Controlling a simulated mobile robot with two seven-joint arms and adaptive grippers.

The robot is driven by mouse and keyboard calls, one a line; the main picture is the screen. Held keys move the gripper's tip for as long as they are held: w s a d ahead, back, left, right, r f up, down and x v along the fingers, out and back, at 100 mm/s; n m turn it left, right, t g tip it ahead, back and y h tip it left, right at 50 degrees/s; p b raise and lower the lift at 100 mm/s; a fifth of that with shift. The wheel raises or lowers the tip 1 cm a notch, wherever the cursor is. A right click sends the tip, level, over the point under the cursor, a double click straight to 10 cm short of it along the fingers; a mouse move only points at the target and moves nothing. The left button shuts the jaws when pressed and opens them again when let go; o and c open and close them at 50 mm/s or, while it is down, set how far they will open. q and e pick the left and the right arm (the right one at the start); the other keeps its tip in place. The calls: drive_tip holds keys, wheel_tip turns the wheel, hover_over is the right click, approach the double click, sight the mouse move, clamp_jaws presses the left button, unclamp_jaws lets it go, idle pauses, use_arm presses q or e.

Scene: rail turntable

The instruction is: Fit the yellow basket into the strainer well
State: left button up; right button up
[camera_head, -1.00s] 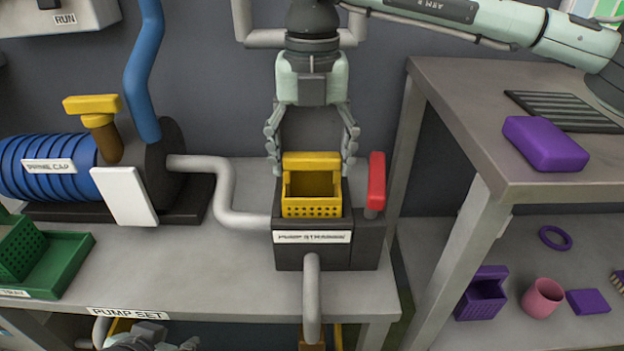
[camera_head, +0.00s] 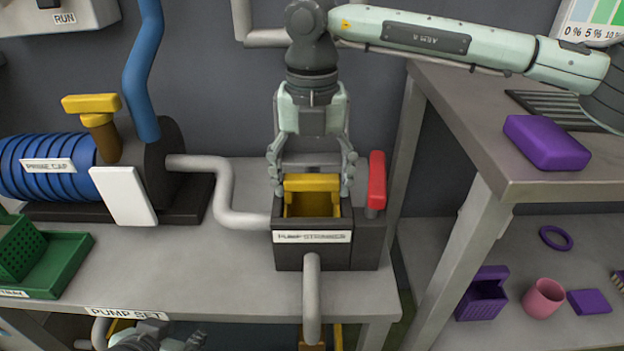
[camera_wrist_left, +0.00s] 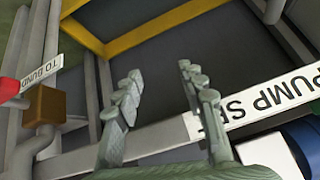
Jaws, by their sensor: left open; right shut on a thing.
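The yellow basket (camera_head: 312,183) sits down inside the dark pump strainer box (camera_head: 289,256), with its back wall standing above the box rim. Its perforated front is hidden by the box. My right gripper (camera_head: 312,180) comes from above and is shut on the basket at its back wall. A red lever (camera_head: 376,182) stands upright just right of the well. My left gripper (camera_head: 152,339) is low at the bottom edge, below the bench front. In the left wrist view its fingers (camera_wrist_left: 155,90) are open and empty.
A grey pipe (camera_head: 220,200) joins the blue pump (camera_head: 45,168) to the strainer; another pipe (camera_head: 311,290) drops in front. A green tray (camera_head: 70,262) lies at left. A shelf unit (camera_head: 530,185) with purple items stands at right. The bench front is clear.

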drive_tip(key=o, duration=1.9)
use_arm(q)
drive_tip(key=shift+w+d+r, duration=0.1)
drive_tip(key=shift+w+r, duration=0.05)
drive_tip(key=shift+w, duration=0.05)
drive_tip(key=shift+s, duration=0.1)
use_arm(e)
drive_tip(key=shift+r, duration=0.1)
drive_tip(key=shift+r, duration=0.1)
use_arm(q)
drive_tip(key=shift+g+y, duration=0.4)
drive_tip(key=shift+g, duration=0.4)
drive_tip(key=s+a, duration=0.1)
drive_tip(key=s+a+f, duration=0.1)
drive_tip(key=shift+s+a+f+p, duration=0.2)
drive_tip(key=shift+s+a+p, duration=0.05)
drive_tip(key=shift+s+p, duration=0.15)
use_arm(e)
wheel_tip(320, 180, up, 12)
drive_tip(key=shift+f, duration=0.1)
